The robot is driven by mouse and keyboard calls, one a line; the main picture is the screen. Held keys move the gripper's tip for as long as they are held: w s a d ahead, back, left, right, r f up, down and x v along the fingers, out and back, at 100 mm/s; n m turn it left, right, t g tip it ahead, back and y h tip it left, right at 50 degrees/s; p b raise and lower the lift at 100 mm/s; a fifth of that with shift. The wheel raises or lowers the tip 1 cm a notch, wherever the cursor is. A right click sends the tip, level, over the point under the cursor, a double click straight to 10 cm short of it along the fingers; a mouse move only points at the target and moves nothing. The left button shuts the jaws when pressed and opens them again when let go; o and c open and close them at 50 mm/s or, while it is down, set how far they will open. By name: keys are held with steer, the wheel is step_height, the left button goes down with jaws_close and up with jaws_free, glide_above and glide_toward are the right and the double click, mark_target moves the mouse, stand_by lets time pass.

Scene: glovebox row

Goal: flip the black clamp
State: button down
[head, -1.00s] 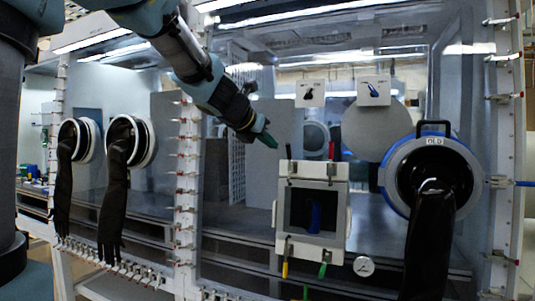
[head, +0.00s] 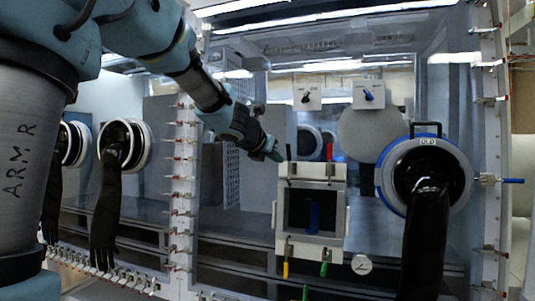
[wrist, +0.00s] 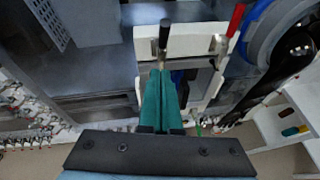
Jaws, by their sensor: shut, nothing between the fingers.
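The black clamp (head: 288,153) is at the top left corner of the white square hatch frame. Its dark handle stands up above the frame's top edge. In the wrist view the black clamp (wrist: 164,36) is just beyond my fingertips, almost in line with them. My gripper (head: 279,157) is shut and empty, its teal fingers together and pointing at the clamp from the upper left. In the wrist view the gripper (wrist: 161,73) reaches the frame's top edge. I cannot tell whether the fingertips touch the clamp.
A red clamp (head: 330,151) stands up at the frame's top right. A yellow clamp (head: 286,268) and a green clamp (head: 323,268) hang at the bottom. A blue-ringed glove port (head: 384,180) with a black glove is to the right. Clear window surrounds the hatch (head: 340,212).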

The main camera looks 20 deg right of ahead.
mark_target(288, 156)
steer(key=shift+w+d+r+p, duration=0.35)
steer(key=shift+d+p, duration=0.2)
steer(key=shift+w+d+r+p, duration=0.35)
steer(key=shift+d+p, duration=0.15)
steer(key=shift+p, duration=0.05)
steer(key=shift+w+d, duration=0.4)
steer(key=shift+d, duration=0.15)
steer(key=shift+w+d+r+p, duration=0.2)
steer(key=shift+r+p, duration=0.2)
steer(key=shift+p, duration=0.3)
steer(key=shift+w+d+r+p, duration=0.9)
steer(key=shift+w+p, duration=0.1)
steer(key=shift+p, duration=0.15)
steer(key=shift+r, duration=0.25)
